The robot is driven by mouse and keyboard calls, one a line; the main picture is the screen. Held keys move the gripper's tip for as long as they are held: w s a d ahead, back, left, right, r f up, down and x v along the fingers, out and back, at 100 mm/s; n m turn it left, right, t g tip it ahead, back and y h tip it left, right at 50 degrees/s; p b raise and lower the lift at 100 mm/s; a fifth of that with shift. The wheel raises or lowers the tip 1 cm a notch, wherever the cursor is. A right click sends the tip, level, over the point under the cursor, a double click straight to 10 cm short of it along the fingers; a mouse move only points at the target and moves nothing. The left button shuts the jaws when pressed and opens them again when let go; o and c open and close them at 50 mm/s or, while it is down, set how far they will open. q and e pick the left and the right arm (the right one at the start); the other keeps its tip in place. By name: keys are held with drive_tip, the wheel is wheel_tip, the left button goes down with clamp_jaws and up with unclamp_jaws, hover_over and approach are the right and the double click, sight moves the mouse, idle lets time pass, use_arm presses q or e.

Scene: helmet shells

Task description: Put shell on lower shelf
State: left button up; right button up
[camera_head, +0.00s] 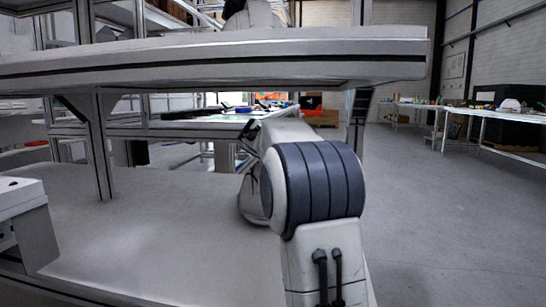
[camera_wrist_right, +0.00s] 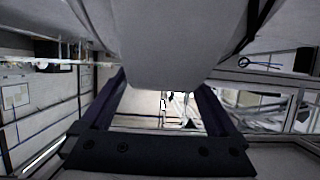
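One pale helmet shell (camera_head: 255,14) sits on top of the upper shelf (camera_head: 230,57), its top cut off by the picture edge. Another pale shell (camera_head: 251,203) with dark straps is over the lower shelf (camera_head: 140,240), partly hidden behind my right arm. Whether it rests on the surface is unclear. In the right wrist view, a large pale rounded shell (camera_wrist_right: 168,45) fills the top middle. My right gripper (camera_wrist_right: 163,88) has its dark fingers apart, one on each side of the shell's lower end. The shell hides the fingertips, so contact is unclear. My left gripper is not in view.
A shelf post (camera_head: 98,145) stands at the left between the two shelves. The upper shelf overhangs my right arm. A white box-like part (camera_head: 25,225) is at the left edge. The lower shelf's middle is bare. Work tables (camera_head: 480,115) stand far right across open floor.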

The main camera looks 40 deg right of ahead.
drive_tip(key=shift+r, duration=0.1)
drive_tip(key=p+v, duration=0.1)
drive_tip(key=v, duration=1.1)
